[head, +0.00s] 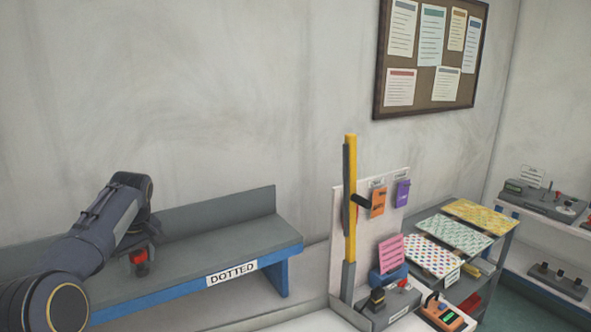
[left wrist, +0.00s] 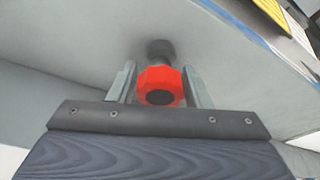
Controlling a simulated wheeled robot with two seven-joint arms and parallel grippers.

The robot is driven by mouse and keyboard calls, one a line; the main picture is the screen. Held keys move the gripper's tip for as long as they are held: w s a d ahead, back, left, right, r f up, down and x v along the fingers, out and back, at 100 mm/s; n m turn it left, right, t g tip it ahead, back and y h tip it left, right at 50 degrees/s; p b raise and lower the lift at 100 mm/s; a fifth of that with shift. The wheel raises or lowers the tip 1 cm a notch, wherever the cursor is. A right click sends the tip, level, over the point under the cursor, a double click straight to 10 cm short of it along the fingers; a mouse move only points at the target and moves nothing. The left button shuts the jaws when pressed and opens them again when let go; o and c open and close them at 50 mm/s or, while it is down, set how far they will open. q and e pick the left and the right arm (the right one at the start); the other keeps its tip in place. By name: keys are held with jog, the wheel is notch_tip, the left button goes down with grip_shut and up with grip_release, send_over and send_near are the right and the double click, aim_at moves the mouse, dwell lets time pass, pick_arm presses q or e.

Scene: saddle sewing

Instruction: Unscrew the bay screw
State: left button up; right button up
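The bay screw has a red faceted knob (left wrist: 160,86) with a dark centre and a dark round base (left wrist: 160,52) behind it. In the left wrist view it sits between the two fingers of my left gripper (left wrist: 160,88). The fingers stand on either side of the knob, very close to it; I cannot tell whether they press on it. In the head view the red knob (head: 140,260) shows below my left gripper (head: 140,250), over the grey bay shelf labelled DOTTED (head: 232,272). The fingers are hard to make out there. My right gripper is not in view.
A white board (head: 340,215) with a yellow upright bar (head: 351,200) stands right of the bay. Further right are a rack of patterned sheets (head: 455,233), an orange device (head: 445,312) and a grey control box (head: 545,203). The shelf right of my gripper is clear.

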pick_arm(q)
jog(key=c, duration=0.7)
jog(key=n, duration=0.2)
jog(key=shift+n+g, duration=0.3)
jog(key=shift+n, duration=0.4)
jog(key=n+g, duration=0.1)
jog(key=n, duration=0.2)
jog(key=shift+s+y, duration=0.15)
jog(key=shift+y, duration=0.15)
jog(key=shift+n, duration=0.4)
jog(key=shift+n+g, duration=0.5)
jog(key=shift+n, duration=0.9)
